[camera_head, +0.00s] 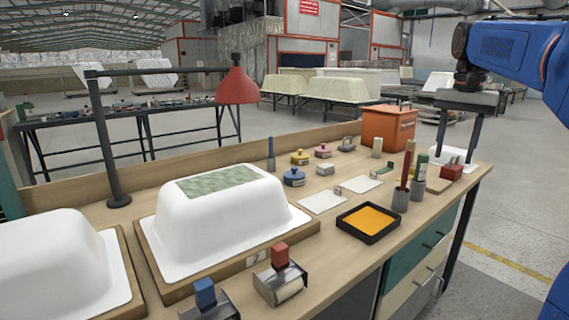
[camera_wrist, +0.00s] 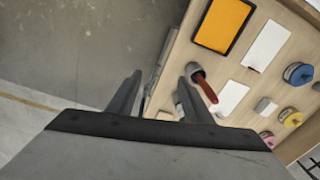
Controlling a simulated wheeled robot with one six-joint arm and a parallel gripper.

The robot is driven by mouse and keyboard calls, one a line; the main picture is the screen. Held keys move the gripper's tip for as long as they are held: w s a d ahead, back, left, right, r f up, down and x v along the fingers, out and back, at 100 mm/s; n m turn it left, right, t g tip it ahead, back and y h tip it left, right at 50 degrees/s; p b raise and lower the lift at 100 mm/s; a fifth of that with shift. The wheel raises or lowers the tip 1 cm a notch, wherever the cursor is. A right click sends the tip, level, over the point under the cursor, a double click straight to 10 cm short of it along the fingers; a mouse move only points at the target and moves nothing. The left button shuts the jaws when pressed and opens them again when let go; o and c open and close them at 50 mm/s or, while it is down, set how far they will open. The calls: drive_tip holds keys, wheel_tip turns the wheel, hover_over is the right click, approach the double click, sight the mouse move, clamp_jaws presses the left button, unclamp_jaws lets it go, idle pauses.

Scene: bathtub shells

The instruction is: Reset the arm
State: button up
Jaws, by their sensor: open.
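My arm (camera_head: 505,48) reaches in from the upper right of the head view. My gripper (camera_head: 456,150) points down there with its two dark fingers spread apart and nothing visibly held. In the picture it overlaps the far right end of the workbench (camera_head: 325,238). In the wrist view, my gripper (camera_wrist: 163,72) shows the same two separate fingers, with floor and the bench edge visible between and beyond them. A grey cup with a red-handled tool (camera_wrist: 205,88) appears near the right fingertip. I cannot tell the exact gap between them.
Two white tub shells (camera_head: 215,235) (camera_head: 55,260) stand on the bench, one with a green patch. An orange box (camera_head: 388,128), a black tray with orange contents (camera_head: 368,222), coloured pots (camera_head: 293,177) and a red lamp (camera_head: 236,86) are also there. Floor right of the bench is clear.

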drive_tip(key=s+a+f+n+t, duration=0.2)
drive_tip(key=s+a+f+n, duration=0.2)
drive_tip(key=s+f, duration=0.9)
drive_tip(key=s+a+f+n+t, duration=0.2)
drive_tip(key=s+a+f, duration=0.7)
drive_tip(key=s+f, duration=0.5)
drive_tip(key=shift+s+a+f+n, duration=0.35)
drive_tip(key=shift+s+n, duration=0.1)
drive_tip(key=shift+n, duration=0.45)
